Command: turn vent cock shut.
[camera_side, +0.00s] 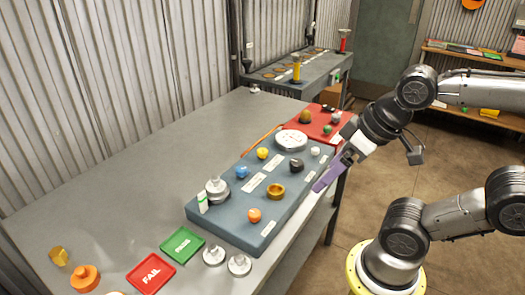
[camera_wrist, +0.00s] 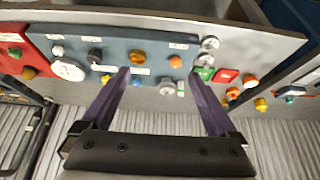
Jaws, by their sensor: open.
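A blue-grey panel (camera_side: 235,215) lies on the bench with several knobs and fittings on it. They include a blue knob (camera_side: 242,172), a yellow knob (camera_side: 262,153), a black knob (camera_side: 296,166), a brass fitting (camera_side: 276,191), an orange knob (camera_side: 254,215) and a silver fitting (camera_side: 217,190). The labels are too small to read, so I cannot tell which one is the vent cock. My gripper (camera_side: 328,178) has purple fingers and is beside the panel's right edge, apart from the knobs. In the wrist view my gripper (camera_wrist: 160,74) is open, with nothing held between its fingers.
A white round dial (camera_side: 291,141) sits at the panel's far end, near a red tray (camera_side: 322,124) with small parts. A green PASS plate (camera_side: 182,245), a red FAIL plate (camera_side: 151,273) and loose fittings lie at the near end. The bench's left side (camera_side: 120,190) is clear.

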